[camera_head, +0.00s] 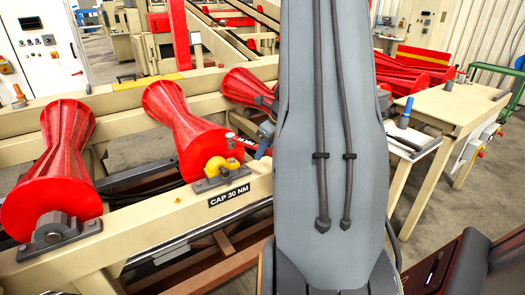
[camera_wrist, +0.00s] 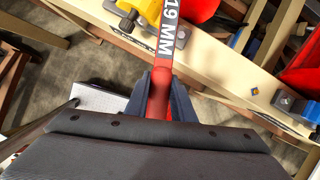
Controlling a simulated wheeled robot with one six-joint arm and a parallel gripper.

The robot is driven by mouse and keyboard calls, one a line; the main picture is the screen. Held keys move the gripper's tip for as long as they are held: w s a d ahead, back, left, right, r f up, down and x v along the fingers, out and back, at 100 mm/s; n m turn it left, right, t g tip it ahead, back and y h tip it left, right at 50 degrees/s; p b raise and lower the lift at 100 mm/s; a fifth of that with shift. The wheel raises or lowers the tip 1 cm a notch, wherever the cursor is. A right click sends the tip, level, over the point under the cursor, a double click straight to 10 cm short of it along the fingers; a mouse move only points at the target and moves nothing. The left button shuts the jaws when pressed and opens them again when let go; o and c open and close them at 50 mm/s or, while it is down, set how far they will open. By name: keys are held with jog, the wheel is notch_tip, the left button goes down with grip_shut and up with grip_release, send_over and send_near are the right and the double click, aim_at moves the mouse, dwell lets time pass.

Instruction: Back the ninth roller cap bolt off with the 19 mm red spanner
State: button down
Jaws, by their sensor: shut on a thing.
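A red spanner (camera_wrist: 160,85) marked "19 MM" is in my gripper (camera_wrist: 160,85) in the wrist view. The blue-grey fingers are shut on its handle, and it points up and slightly right. Its far end is cut off by the top edge. Behind it is a yellow bearing cap (camera_wrist: 137,14) on a grey base by a red roller. The same yellow cap (camera_head: 216,168) stands in the head view above a "CAP 30 NM" label (camera_head: 229,195). My grey arm hides most of my gripper there. I cannot tell whether the spanner touches a bolt.
A cream frame rail (camera_head: 150,225) carries several red waisted rollers (camera_head: 52,165). A grey bearing block (camera_wrist: 290,101) is at the right in the wrist view. A cream bench (camera_head: 455,105) and a blue-handled item (camera_head: 405,112) are to the right. A control cabinet (camera_head: 40,45) stands back left.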

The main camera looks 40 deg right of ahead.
jog(key=w+a+f+m+h+p, duration=0.2)
jog(key=a+f+m+h, duration=0.1)
jog(key=a+m, duration=0.5)
jog(key=shift+a+f+m+g+p, duration=0.35)
jog(key=shift+a+f, duration=0.55)
jog(key=shift+a, duration=0.8)
jog(key=shift+w+f+b, duration=0.1)
jog(key=shift+f+b, duration=0.8)
jog(key=shift+b, duration=0.25)
dwell(0.3)
